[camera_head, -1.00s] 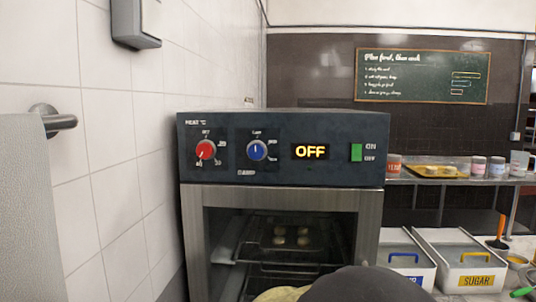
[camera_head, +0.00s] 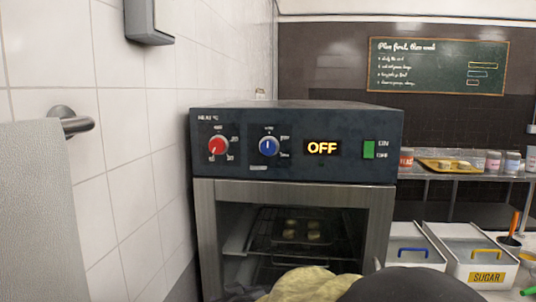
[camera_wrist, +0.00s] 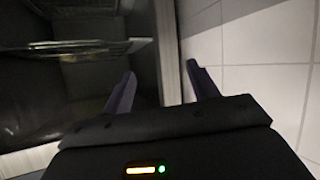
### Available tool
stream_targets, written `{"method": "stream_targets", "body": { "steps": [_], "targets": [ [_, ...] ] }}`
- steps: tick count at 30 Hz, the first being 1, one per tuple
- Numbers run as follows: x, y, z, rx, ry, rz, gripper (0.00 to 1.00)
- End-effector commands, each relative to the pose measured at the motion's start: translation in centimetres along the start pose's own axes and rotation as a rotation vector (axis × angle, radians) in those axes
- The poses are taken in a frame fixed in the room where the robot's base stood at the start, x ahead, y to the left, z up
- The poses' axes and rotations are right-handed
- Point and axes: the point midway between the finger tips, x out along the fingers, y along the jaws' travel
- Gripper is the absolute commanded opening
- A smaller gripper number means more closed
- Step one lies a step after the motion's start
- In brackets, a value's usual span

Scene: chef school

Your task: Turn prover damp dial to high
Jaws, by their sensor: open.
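The prover (camera_head: 300,118) is a dark control panel above a steel-framed cabinet. Its blue damp dial (camera_head: 268,146) is at the middle left of the panel, with its white pointer straight up. Left of it is the red heat dial (camera_head: 218,147). The display (camera_head: 322,147) reads OFF. In the wrist view, my gripper (camera_wrist: 162,80) is open and empty, its two dark fingers spread in front of the steel frame edge and the white tiles. No dial shows between them. In the head view my fingers are not seen.
A green switch (camera_head: 369,149) is on the panel's right. Trays (camera_head: 290,240) with small pieces are inside the prover. A tiled wall with a metal rail (camera_head: 75,124) stands close on the left. White bins (camera_head: 478,240) and a shelf are at the right.

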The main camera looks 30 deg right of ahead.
Motion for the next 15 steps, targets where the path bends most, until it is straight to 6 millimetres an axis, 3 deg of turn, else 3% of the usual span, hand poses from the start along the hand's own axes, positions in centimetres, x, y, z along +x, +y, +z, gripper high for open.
{"method": "stream_targets", "body": {
  "steps": [1,3,9,12,15],
  "targets": [
    [-0.5,1.1,-2.9,-0.004,0.095,0.042,0.59],
    [-1.3,2.5,-6.3,-0.015,0.226,0.107,0.59],
    [-5.9,6.9,-14.9,-0.049,0.563,0.341,0.59],
    [-8.3,8.6,-17.5,-0.062,0.678,0.447,0.59],
    [-9.9,9.5,-18.8,-0.07,0.742,0.513,0.59]
  ]
}}
